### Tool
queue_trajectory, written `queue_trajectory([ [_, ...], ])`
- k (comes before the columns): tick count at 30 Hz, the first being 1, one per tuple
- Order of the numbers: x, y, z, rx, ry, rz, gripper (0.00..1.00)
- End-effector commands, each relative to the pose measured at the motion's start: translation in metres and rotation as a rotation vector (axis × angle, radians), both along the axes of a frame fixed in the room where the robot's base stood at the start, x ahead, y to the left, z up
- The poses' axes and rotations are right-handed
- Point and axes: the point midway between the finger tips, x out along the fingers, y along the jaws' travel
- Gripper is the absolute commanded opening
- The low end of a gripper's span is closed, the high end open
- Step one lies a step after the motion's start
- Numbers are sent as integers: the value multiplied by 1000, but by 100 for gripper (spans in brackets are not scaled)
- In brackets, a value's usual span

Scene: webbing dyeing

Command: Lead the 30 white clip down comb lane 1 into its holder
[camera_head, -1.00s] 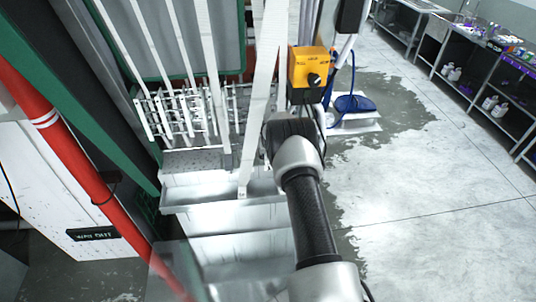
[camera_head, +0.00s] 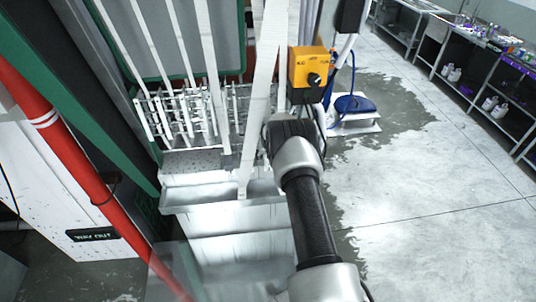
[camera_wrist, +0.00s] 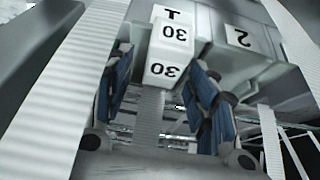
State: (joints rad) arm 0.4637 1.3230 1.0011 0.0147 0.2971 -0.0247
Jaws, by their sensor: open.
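The white clip (camera_wrist: 168,52) marked 30 shows in the wrist view, at the top middle between my finger pads. White webbing (camera_wrist: 148,115) runs down below it. My gripper (camera_wrist: 162,88) is open, with blue pads on either side of the clip and a gap at the right. Behind the clip is a grey part with a white label (camera_wrist: 174,14), its mark partly covered, and a label 2 (camera_wrist: 240,38) to its right. I cannot tell whether the clip is seated there. In the head view my wrist hides the clip and fingers.
A white comb rack (camera_head: 190,112) with several straps stands at left in the head view. Metal troughs (camera_head: 225,219) lie below it. A yellow control box (camera_head: 311,68) is close beyond my wrist. A red pipe (camera_head: 75,165) crosses at left. The floor at right is open.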

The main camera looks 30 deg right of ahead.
Motion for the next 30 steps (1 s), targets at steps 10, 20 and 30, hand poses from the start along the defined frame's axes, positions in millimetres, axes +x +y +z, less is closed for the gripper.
queue_trajectory([
  [10, -11, 5, 23, 0, -1, 0, 53],
  [20, -40, 20, 81, -1, -2, 0, 53],
  [30, -54, 26, 104, 0, 0, 0, 53],
])
